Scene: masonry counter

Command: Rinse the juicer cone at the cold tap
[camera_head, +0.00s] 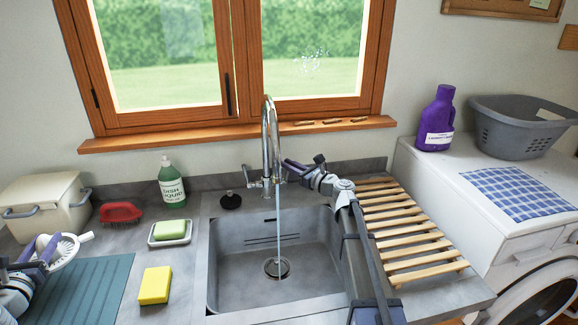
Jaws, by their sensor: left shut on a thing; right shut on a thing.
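The tap (270,140) stands behind the grey sink (225,262), and a thin stream of water falls from its spout to the drain. My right gripper (287,168) is at the right side of the tap's base, shut on the tap's right handle, which it mostly hides. The white juicer cone (68,248) is at the far left, above the ribbed teal mat and clear of the water. My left gripper (48,250) is shut on it, and part of my arm is cut off by the picture's left edge.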

